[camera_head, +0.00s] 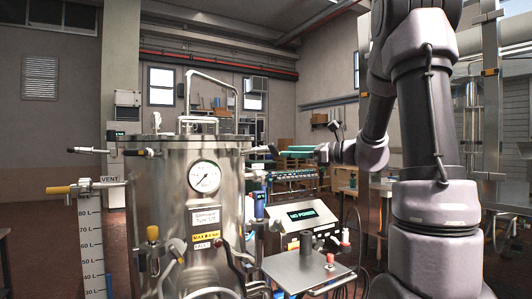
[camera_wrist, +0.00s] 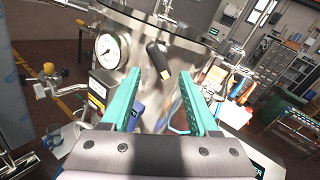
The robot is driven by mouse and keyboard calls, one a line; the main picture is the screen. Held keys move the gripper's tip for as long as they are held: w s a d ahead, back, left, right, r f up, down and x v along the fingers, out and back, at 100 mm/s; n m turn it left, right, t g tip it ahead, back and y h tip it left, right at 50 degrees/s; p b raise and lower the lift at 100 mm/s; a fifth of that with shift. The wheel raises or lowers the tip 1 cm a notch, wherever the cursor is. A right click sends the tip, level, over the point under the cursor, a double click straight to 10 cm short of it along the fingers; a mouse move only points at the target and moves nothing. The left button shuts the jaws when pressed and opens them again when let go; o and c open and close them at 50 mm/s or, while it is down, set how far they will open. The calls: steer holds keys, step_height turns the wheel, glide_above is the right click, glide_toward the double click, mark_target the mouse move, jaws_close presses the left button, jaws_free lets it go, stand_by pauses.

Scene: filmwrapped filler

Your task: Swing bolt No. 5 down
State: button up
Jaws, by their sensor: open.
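The steel vessel (camera_head: 170,215) stands left of centre with a round gauge (camera_head: 204,177) on its front. My gripper (camera_head: 284,151) is right of the vessel at about rim height, with teal fingers. In the wrist view my gripper (camera_wrist: 159,76) is open and empty.
A control box reading "NO POWER" (camera_head: 308,215) and a small steel platform (camera_head: 305,270) stand right of the vessel. A level scale (camera_head: 92,245) and a yellow-handled valve (camera_head: 60,189) are at its left. A lid handle (camera_head: 209,88) rises on top.

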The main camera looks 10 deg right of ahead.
mark_target(266, 151)
steer(key=x, duration=0.9)
steer(key=shift+w+a, duration=0.15)
steer(key=shift+a, duration=0.15)
jaws_close()
steer(key=shift+r, duration=0.1)
stand_by(0.9)
